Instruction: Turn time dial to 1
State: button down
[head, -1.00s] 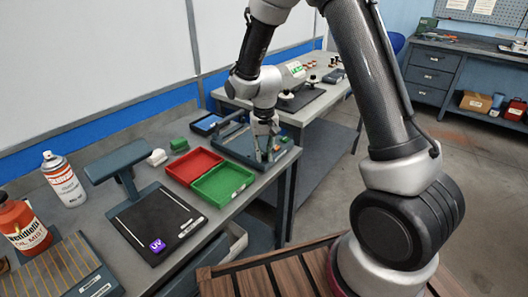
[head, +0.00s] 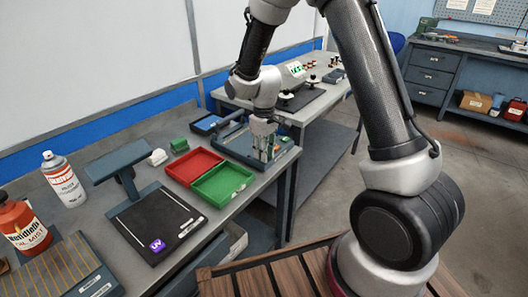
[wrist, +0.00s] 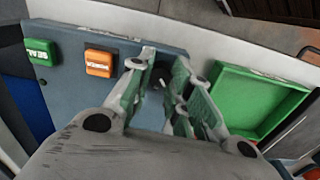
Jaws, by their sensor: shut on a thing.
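My gripper (head: 264,155) points down at the front of a blue-grey device (head: 235,147) on the near bench. In the wrist view, my gripper (wrist: 165,62) has its two green-padded fingers around a small dark dial (wrist: 159,80) on the device's panel (wrist: 120,36). The fingers are shut on the dial and hide most of it, so its pointer and numbers cannot be read. A green button marked SEAL (wrist: 40,51) and an orange button (wrist: 99,63) sit to the left on the same panel.
A green tray (head: 222,184) and a red tray (head: 193,166) lie beside the device. A black stand (head: 155,224) with a purple UV block (head: 157,245), a spray can (head: 64,182) and a red bottle (head: 22,228) are further left. A second bench (head: 318,88) is behind.

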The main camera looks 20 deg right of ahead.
jog(key=shift+n, duration=0.4)
jog(key=c, duration=1.3)
grip_release()
jog(key=shift+r, duration=0.1)
notch_tip(320, 180, up, 12)
jog(key=shift+f, duration=0.1)
